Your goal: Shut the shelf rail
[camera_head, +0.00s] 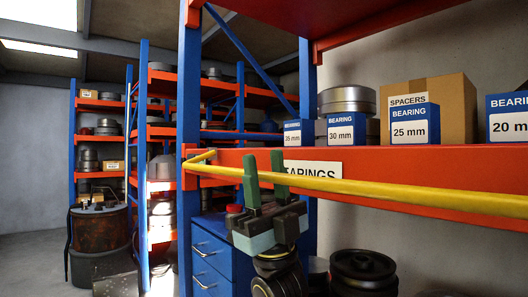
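The shelf rail is a long yellow bar (400,194). It runs along the front of the orange shelf beam (420,172), from a bent end by the blue post at the left to the right picture edge. My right gripper (265,177) reaches up from below at the rail's left part, its green fingers pointing up. The left finger shows in front of the rail and the right one partly behind it, with a narrow gap between them. Whether they press on the rail is not clear. My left gripper is not in view.
Blue bearing boxes (415,124), a cardboard spacers box (453,103) and metal rings (347,100) stand on the shelf behind the rail. Below are a blue drawer cabinet (212,262) and dark rotor parts (362,270). Open floor (35,262) shows at the left.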

